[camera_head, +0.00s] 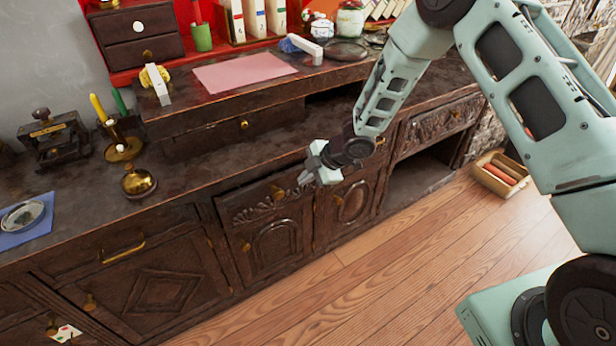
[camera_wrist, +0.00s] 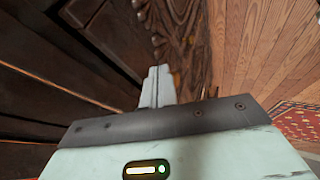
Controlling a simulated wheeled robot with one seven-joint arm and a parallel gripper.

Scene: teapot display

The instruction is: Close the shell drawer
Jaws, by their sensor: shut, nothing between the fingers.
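A dark wooden drawer front with pale, shell-like carving (camera_head: 252,213) and a small brass knob (camera_head: 277,192) sits below the counter's front edge, above an arched door. I cannot tell for sure how far it stands out. My gripper (camera_head: 304,180) is just right of this front, its fingers pointing down and left; I cannot tell whether they touch it. In the wrist view, the fingers (camera_wrist: 157,86) are pressed together with nothing between them, and carved dark wood (camera_wrist: 184,25) lies beyond them. Another carved drawer (camera_head: 430,128) with a brass knob is further right, above an open recess.
The dark counter (camera_head: 215,168) holds a brass bell-like object (camera_head: 138,182), a candlestick (camera_head: 122,149) and a black press (camera_head: 54,138). A pink sheet (camera_head: 243,71) lies on the raised shelf. A wooden box (camera_head: 500,175) stands on the floor at right. The wooden floor (camera_head: 370,270) in front is clear.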

